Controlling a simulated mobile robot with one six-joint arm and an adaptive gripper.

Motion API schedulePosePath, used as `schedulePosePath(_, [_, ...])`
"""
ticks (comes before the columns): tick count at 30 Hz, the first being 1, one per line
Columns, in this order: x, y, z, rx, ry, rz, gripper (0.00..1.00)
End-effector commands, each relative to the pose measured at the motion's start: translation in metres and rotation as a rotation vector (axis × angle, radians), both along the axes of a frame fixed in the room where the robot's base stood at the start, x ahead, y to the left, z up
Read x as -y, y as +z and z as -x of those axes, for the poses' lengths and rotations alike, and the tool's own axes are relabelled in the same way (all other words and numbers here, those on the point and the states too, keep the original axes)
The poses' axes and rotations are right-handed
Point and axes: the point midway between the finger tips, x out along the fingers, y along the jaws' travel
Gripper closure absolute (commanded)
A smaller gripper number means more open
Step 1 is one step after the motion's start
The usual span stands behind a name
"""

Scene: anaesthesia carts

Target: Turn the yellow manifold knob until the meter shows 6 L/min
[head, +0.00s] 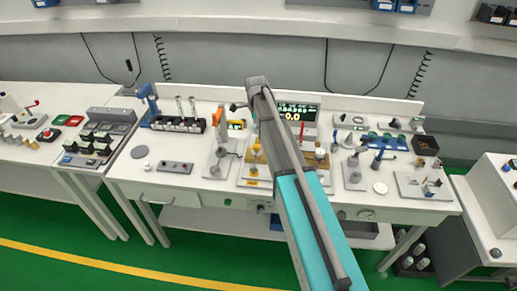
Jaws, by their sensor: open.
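The meter (311,112) is a dark display at the back of the middle bench, with green digits and a larger 0.0. My arm crosses in front of its left part. Small yellow knob-like parts (256,149) stand on a pale panel (243,172) just left of my arm. I cannot tell which is the manifold knob. My arm reaches up from the bottom right over the panel and hides its middle. My gripper cannot be made out, so its place relative to the knobs is unclear.
An orange-topped stand (219,128) is left of the panel. A blue clamp stand (149,98) and a dark rack (178,124) are farther left. A stand with a blue lever (354,172) and a white disc (380,188) are at right.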

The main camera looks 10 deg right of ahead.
Motion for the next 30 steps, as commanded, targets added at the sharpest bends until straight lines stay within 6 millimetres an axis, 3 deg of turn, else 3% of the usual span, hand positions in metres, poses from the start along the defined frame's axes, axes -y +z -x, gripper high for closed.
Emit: schedulePosePath(30, [0.000, -0.080, 0.000, 0.000, 0.001, 0.000, 0.21])
